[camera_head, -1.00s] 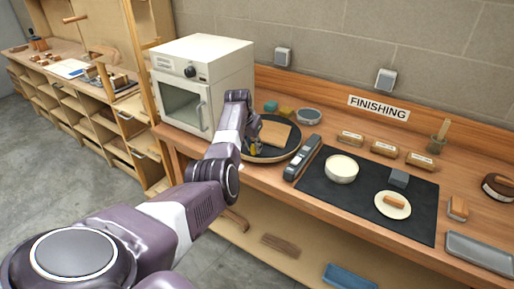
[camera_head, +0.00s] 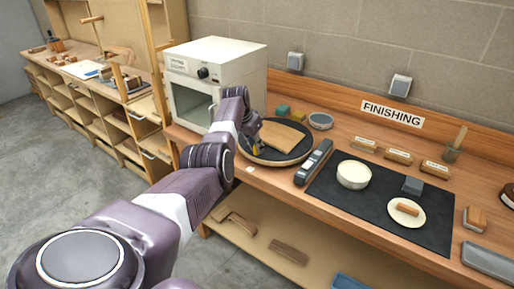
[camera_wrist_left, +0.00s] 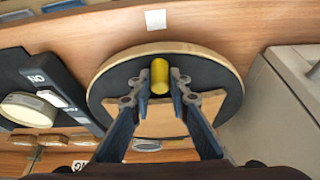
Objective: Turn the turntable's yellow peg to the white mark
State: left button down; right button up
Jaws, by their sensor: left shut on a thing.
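The turntable (camera_head: 292,160) is a round dark disc with a pale wooden rim, on the bench beside the white oven; it also shows in the wrist view (camera_wrist_left: 98,92). A tan wooden piece (camera_head: 283,136) lies on it. My left gripper (camera_head: 254,148) is shut on the yellow peg (camera_wrist_left: 160,76), which stands between its fingertips near the disc's edge. The white mark (camera_wrist_left: 156,19) is a small square on the bench beyond the rim, almost in line with the peg in the wrist view. My right gripper is not in view.
The white oven (camera_head: 226,62) stands close on the left of the turntable. Small blocks and a round tin (camera_head: 320,121) sit behind.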

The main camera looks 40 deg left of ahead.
pick_arm(q)
jog(key=shift+a+r, duration=0.2)
jog(key=shift+a, duration=0.05)
jog(key=c, duration=1.8)
grip_release()
jog(key=shift+f, duration=0.15)
jog(key=shift+d, duration=0.1)
jog(key=v, duration=1.2)
